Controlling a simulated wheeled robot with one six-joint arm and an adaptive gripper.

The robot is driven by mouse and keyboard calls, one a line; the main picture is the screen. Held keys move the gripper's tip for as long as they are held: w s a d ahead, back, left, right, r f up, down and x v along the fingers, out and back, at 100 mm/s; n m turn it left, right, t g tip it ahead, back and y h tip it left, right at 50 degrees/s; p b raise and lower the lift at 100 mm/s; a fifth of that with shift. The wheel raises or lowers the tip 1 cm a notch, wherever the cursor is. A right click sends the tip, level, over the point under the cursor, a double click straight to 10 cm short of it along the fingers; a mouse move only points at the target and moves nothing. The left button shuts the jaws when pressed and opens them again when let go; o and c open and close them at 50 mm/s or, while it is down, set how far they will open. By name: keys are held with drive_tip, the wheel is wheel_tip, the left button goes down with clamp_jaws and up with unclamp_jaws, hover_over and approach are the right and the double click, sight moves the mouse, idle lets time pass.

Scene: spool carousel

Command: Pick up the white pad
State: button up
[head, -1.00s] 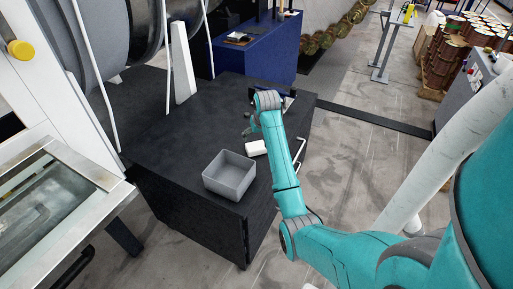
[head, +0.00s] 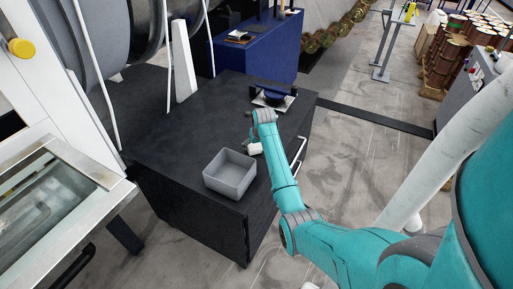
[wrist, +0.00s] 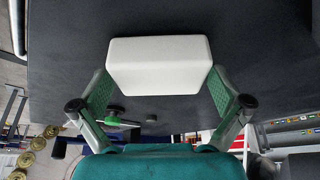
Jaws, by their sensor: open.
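The white pad (wrist: 160,64) is a small white block with rounded edges. It lies on the black cabinet top (head: 175,120), to the right of the grey bin in the head view. In the head view the pad (head: 255,150) is partly hidden by my arm. My gripper (wrist: 160,98) is open in the wrist view, with one green finger at each lower side of the pad. Whether the fingers touch the pad cannot be told. In the head view my gripper (head: 252,138) is small and mostly hidden behind the wrist.
A grey open bin (head: 230,173) stands close to the left of the pad. A dark object on a light plate (head: 272,97) lies further back on the cabinet top. The cabinet's right edge with a handle (head: 299,152) is near my arm. The left of the top is clear.

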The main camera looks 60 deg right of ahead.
drive_tip(key=c, duration=0.8)
drive_tip(key=shift+o, duration=0.2)
